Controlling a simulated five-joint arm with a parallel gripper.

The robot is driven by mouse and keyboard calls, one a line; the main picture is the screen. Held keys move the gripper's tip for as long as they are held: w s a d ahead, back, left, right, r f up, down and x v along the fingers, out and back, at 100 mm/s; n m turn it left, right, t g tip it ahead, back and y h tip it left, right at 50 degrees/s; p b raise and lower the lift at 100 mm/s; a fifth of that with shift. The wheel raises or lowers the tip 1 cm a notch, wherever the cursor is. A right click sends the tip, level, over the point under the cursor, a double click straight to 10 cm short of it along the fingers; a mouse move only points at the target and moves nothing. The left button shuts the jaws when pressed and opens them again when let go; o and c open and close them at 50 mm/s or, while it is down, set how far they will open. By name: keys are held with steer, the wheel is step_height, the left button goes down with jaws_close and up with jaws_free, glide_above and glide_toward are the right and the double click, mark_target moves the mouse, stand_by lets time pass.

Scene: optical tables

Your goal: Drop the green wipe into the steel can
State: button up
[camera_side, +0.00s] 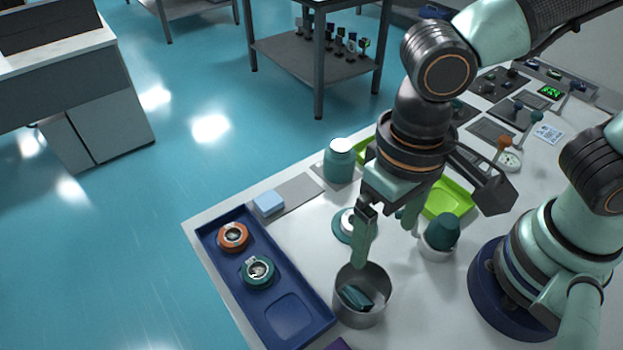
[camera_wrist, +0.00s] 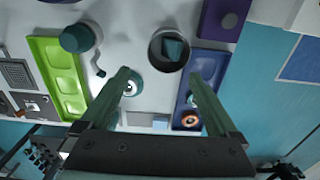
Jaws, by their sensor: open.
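The steel can (camera_side: 362,319) stands on the white table, right of the blue tray's front end. The green wipe (camera_side: 355,297) lies inside the can, dark teal and folded, below the rim. In the wrist view the can (camera_wrist: 153,52) is near the top middle, with the wipe (camera_wrist: 173,49) inside it. My gripper (camera_side: 387,238) is above the table, just behind and above the can. Its two green fingers are spread wide with nothing between them, as the wrist view also shows (camera_wrist: 160,76). One finger overlaps the can's far rim in the side view; I cannot tell whether they touch.
A blue tray (camera_side: 290,318) holds an orange-ringed part (camera_side: 233,237) and a teal-ringed part (camera_side: 257,270). A teal-capped container (camera_side: 440,236) stands right of the can. A teal jar (camera_side: 339,162), a light blue block (camera_side: 268,203) and a lime tray (camera_side: 447,199) are farther back.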

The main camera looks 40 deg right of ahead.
step_height(320, 180, up, 8)
stand_by(0.4)
steer(key=w+d+t, duration=0.2)
steer(key=w+d, duration=0.4)
steer(key=d, duration=0.4)
steer(key=w+d+t, duration=0.3)
steer(key=w+d, duration=0.3)
steer(key=d, duration=0.5)
steer(key=shift+w+r+t, duration=0.25)
steer(key=shift+r+t, duration=0.05)
steer(key=shift+r, duration=0.1)
